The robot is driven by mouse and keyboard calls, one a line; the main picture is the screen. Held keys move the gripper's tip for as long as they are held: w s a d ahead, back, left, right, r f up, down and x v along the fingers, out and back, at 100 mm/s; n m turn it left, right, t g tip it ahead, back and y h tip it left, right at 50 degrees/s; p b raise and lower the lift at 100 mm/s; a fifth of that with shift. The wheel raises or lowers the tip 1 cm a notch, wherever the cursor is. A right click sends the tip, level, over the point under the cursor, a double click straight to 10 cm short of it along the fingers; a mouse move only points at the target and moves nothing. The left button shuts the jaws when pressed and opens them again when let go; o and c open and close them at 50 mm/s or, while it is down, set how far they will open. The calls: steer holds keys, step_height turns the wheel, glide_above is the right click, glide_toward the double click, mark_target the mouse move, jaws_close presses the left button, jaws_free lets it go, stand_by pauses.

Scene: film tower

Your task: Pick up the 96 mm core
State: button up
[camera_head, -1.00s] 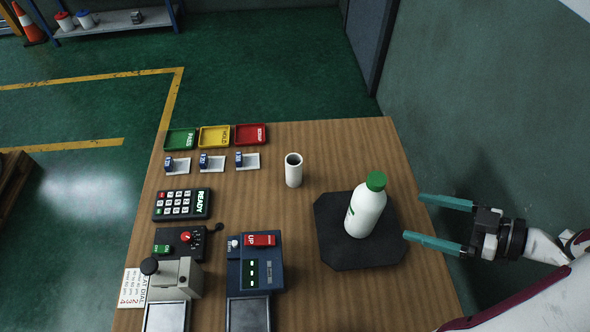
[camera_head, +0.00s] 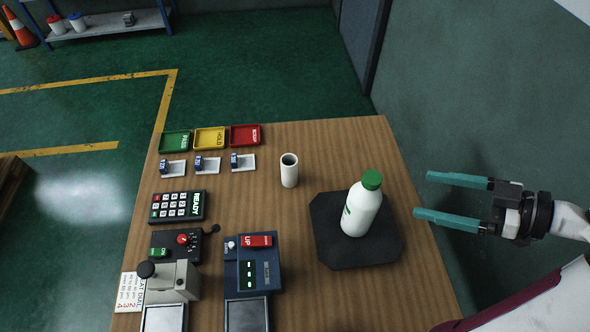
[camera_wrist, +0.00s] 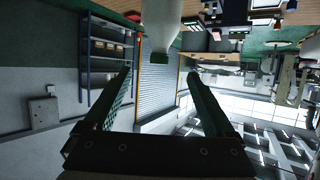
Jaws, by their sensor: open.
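A short white hollow tube (camera_head: 289,172), the only core-like thing I see, stands upright on the wooden table behind the black mat; no size marking can be read on it. My gripper (camera_head: 422,195) is open and empty, to the right of the table's right edge and well apart from the tube. Its two teal fingers point left towards the bottle side. In the wrist view my open gripper (camera_wrist: 160,82) has nothing between its fingers, and the tube cannot be made out there.
A white bottle (camera_head: 362,212) with a green cap stands on the black mat (camera_head: 335,255), between gripper and tube. It also shows in the wrist view (camera_wrist: 160,25). Coloured trays (camera_head: 210,138), small blue pieces on white stands, a keypad (camera_head: 178,206) and devices fill the left side.

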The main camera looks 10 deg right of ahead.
step_height(320, 180, up, 4)
steer(key=w+a+f+n+h, duration=0.2)
steer(key=w+a+f, duration=0.1)
steer(key=w, duration=0.6)
steer(key=w+a+f+n+h, duration=0.2)
steer(key=w+a+h, duration=0.1)
steer(key=w, duration=0.6)
steer(key=w+a+f+n+t+h, duration=0.1)
steer(key=w+a+f+n+h, duration=0.2)
steer(key=w+a+n+h, duration=0.45)
steer(key=s+a+r+n+t+h, duration=0.1)
steer(key=s+a+r+n+h, duration=0.25)
steer(key=s+a, duration=0.4)
steer(key=s+a+r+n+t+h, duration=0.1)
steer(key=s+a+r+n+h, duration=0.25)
steer(key=a, duration=0.65)
steer(key=m, duration=0.1)
glide_toward(293, 162)
steer(key=x, duration=1.1)
steer(key=shift+r, duration=0.1)
jaws_close()
